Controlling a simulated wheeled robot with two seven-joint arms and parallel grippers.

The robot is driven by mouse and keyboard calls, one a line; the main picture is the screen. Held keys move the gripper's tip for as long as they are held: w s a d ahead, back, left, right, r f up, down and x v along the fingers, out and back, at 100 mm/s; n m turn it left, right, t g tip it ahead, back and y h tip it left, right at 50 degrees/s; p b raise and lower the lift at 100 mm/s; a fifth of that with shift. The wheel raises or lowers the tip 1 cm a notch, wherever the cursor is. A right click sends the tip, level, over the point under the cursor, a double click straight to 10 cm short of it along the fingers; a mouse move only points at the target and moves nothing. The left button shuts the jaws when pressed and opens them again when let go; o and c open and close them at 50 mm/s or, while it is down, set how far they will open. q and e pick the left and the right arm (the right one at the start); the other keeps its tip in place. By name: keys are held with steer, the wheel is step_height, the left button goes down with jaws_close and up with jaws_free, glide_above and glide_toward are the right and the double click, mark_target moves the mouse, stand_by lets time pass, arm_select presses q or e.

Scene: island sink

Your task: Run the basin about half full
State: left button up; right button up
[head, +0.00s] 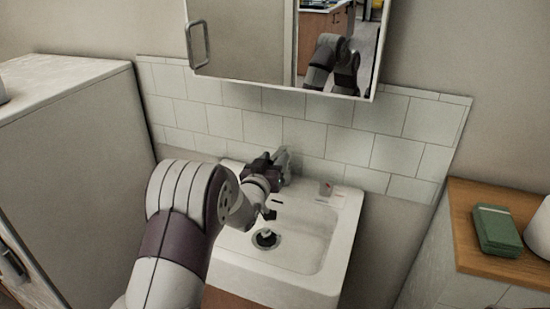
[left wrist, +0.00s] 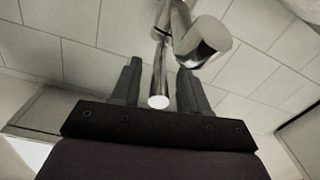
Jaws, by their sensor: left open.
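The white basin (head: 225,262) is below the tiled wall in the head view. A dark round drain or plug (head: 264,239) sits in its floor, and I see no clear water surface. My left gripper (head: 268,170) is at the tap at the back left of the basin; the arm and gripper hide much of the tap. In the left wrist view the open fingers (left wrist: 158,68) stand on either side of the tap's thin metal lever (left wrist: 159,82), with a gap visible on both sides. The thicker chrome tap body (left wrist: 205,40) is beyond the right finger. My right gripper is not shown.
A mirrored cabinet (head: 240,40) hangs above the basin and reflects my arms. A small item (head: 326,188) is on the basin's back rim. A grey cabinet (head: 75,160) stands at left. A wooden counter (head: 480,262) with a green box (head: 497,230) is at right.

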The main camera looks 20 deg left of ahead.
arm_select(q)
steer(key=shift+w, duration=0.6)
jaws_close()
steer(key=r+g+p, duration=0.1)
steer(key=p, duration=0.2)
steer(key=r+g+p, duration=0.1)
steer(key=p, duration=0.1)
steer(key=shift+w+r+p, duration=0.2)
steer(key=shift+w+p, duration=0.1)
steer(key=shift+p, duration=0.1)
steer(key=shift+f, duration=0.1)
steer(key=shift+f+g, duration=0.25)
steer(key=shift+g, duration=0.05)
jaws_free()
